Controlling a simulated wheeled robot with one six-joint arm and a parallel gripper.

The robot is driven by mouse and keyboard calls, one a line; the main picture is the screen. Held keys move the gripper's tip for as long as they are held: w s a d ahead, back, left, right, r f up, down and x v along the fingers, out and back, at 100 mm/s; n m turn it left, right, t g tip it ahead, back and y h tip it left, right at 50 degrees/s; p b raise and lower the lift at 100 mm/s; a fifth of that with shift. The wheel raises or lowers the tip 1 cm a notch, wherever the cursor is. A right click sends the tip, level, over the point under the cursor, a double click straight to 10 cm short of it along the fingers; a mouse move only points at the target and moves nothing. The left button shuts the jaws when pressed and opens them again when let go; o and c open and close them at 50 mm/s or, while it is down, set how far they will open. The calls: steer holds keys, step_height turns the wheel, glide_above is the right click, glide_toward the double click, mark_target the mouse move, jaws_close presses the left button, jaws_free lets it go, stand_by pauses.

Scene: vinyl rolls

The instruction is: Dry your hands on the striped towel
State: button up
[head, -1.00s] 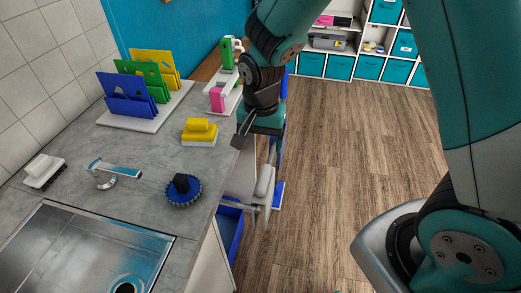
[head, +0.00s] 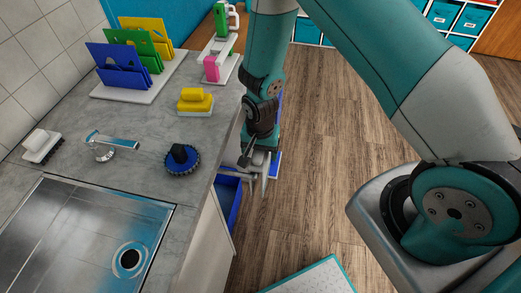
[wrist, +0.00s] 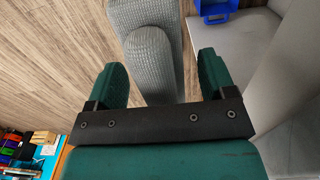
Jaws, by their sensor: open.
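My gripper (wrist: 163,72) is open in the wrist view, its two green fingers spread apart. A grey, ribbed, rounded thing (wrist: 151,62) extends between and beyond the fingers, with a similar wider one behind it. This may be the towel hanging folded, but I cannot make out clear stripes. Whether the fingers touch it cannot be told. In the head view my gripper (head: 256,160) points down beside the counter's right edge, close to grey pieces there; the details are small and partly hidden by my arm.
A white mat (head: 312,278) lies on the open wooden floor.

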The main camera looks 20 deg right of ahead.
steer(key=shift+f, duration=0.2)
steer(key=c, duration=1)
steer(key=shift+c, duration=0.2)
steer(key=o, duration=1)
steer(key=shift+r, duration=0.15)
